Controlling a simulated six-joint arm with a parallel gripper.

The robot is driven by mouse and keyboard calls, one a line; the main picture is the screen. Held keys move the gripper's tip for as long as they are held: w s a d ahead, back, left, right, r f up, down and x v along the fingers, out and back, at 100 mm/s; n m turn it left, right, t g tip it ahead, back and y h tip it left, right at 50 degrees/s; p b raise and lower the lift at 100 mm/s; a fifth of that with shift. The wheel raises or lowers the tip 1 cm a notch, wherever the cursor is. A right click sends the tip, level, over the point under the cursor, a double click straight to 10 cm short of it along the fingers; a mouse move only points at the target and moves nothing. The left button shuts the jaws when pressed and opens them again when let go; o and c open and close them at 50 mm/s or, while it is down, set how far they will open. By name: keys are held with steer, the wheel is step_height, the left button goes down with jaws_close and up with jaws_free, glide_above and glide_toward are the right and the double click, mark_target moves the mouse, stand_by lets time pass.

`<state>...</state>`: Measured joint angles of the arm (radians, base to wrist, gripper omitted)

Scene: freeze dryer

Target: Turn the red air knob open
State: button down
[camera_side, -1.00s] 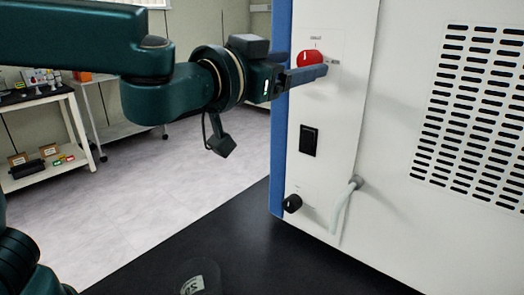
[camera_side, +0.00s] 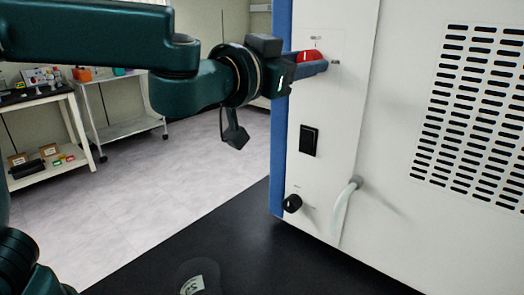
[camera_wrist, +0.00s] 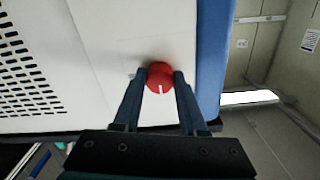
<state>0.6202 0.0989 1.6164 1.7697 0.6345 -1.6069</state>
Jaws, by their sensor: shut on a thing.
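The red air knob (camera_side: 308,56) is on the upper part of the freeze dryer's white side panel (camera_side: 350,110). In the wrist view the round red knob (camera_wrist: 160,77) sits between my gripper's two fingers, with a white pointer mark at its lower edge, toward my gripper. My gripper (camera_side: 312,68) reaches the panel from the left, and its fingers hide the knob's lower part in the side view. In the wrist view the fingertips of my gripper (camera_wrist: 160,74) press on both sides of the knob.
A black switch (camera_side: 308,140) and a small black knob (camera_side: 292,203) are lower on the panel. A pale hose (camera_side: 343,208) leaves the panel near the bottom. A dark round object with a label (camera_side: 198,278) is on the black bench (camera_side: 250,250).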

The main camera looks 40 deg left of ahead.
steer(key=shift+m, duration=0.3)
steer(key=m, duration=1.7)
stand_by(0.5)
steer(key=shift+c, duration=2.2)
jaws_free()
steer(key=shift+s, duration=2.6)
